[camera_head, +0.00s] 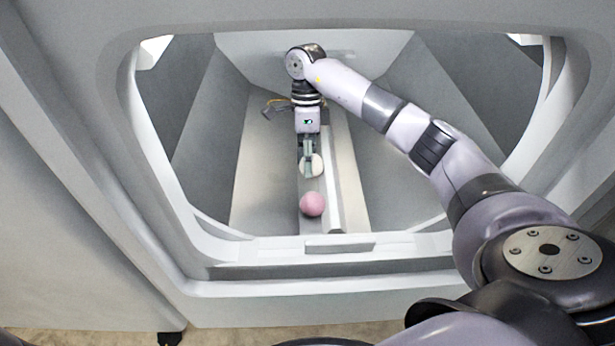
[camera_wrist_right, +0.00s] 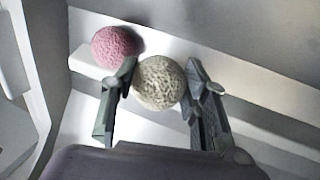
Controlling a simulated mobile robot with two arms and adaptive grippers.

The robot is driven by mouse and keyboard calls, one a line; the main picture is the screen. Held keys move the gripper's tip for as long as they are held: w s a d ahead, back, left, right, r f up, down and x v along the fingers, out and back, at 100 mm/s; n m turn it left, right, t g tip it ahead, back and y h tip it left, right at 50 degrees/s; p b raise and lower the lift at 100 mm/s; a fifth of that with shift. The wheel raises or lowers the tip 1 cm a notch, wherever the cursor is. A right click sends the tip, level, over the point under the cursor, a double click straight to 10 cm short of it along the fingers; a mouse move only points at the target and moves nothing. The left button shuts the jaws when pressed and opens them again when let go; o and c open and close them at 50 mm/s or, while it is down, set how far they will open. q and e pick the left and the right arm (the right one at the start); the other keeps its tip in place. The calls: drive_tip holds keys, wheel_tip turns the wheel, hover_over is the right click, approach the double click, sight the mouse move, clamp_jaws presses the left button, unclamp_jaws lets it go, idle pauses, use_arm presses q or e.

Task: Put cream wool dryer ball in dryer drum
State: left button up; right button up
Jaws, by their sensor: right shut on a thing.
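The cream wool dryer ball (camera_head: 317,166) is inside the dryer drum (camera_head: 260,190), low over its floor. My right gripper (camera_head: 309,168) reaches in through the door opening and is shut on the ball. In the right wrist view the cream ball (camera_wrist_right: 159,83) sits between the two fingertips of the right gripper (camera_wrist_right: 160,86). I cannot tell whether the ball touches the drum floor. My left gripper is not in view.
A pink ball (camera_head: 312,204) lies in the drum nearer the opening; it also shows in the right wrist view (camera_wrist_right: 115,47), close to a finger. The dryer's front lip (camera_head: 340,246) and side rims surround my arm. Raised ledges run along the drum floor.

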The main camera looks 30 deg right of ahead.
wheel_tip(320, 180, down, 4)
drive_tip(key=shift+f+b, duration=0.1)
drive_tip(key=shift+b, duration=1.1)
drive_tip(key=o, duration=1.1)
drive_tip(key=shift+o, duration=0.2)
